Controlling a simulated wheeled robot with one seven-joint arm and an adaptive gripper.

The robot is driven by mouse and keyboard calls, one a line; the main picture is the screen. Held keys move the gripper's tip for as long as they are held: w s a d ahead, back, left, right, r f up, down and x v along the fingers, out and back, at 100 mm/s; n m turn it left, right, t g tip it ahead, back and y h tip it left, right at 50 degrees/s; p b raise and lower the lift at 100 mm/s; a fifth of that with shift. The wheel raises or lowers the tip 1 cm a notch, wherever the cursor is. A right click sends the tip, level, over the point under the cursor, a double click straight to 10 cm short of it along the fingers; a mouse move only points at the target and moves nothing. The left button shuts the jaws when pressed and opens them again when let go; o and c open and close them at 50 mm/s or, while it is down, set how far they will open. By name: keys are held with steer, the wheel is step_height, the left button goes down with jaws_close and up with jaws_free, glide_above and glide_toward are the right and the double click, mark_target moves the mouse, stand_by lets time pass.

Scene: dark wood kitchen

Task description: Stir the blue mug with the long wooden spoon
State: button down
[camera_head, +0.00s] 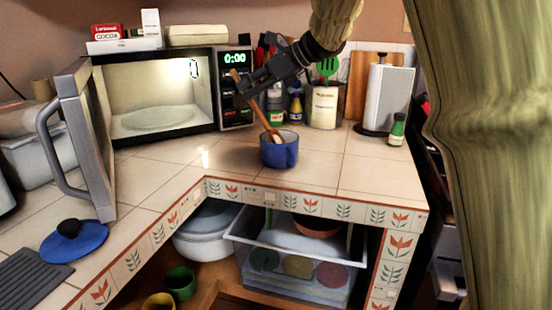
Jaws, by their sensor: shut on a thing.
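The blue mug (281,152) stands upright on the tiled counter, in front of the microwave's right side. The long wooden spoon (260,116) leans up and to the left, its lower end inside the mug's opening. My gripper (244,88) comes in from the upper right and is shut on the spoon's upper handle, above and left of the mug. The fingertips are dark and small against the microwave panel. The mug's contents and the spoon's lowest tip are hidden by the mug's wall.
An open microwave (160,95) stands behind, its door (85,140) swung out at left. Bottles, a utensil crock (323,106), a paper towel roll (388,98) and a small green bottle (397,130) stand behind and right. A blue lid (74,241) lies at front left. Counter around the mug is clear.

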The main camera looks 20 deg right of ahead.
mark_target(252, 99)
step_height(252, 99, up, 8)
steer(key=p, duration=0.4)
stand_by(0.6)
steer(key=shift+r+p, duration=0.9)
steer(key=shift+r, duration=1.1)
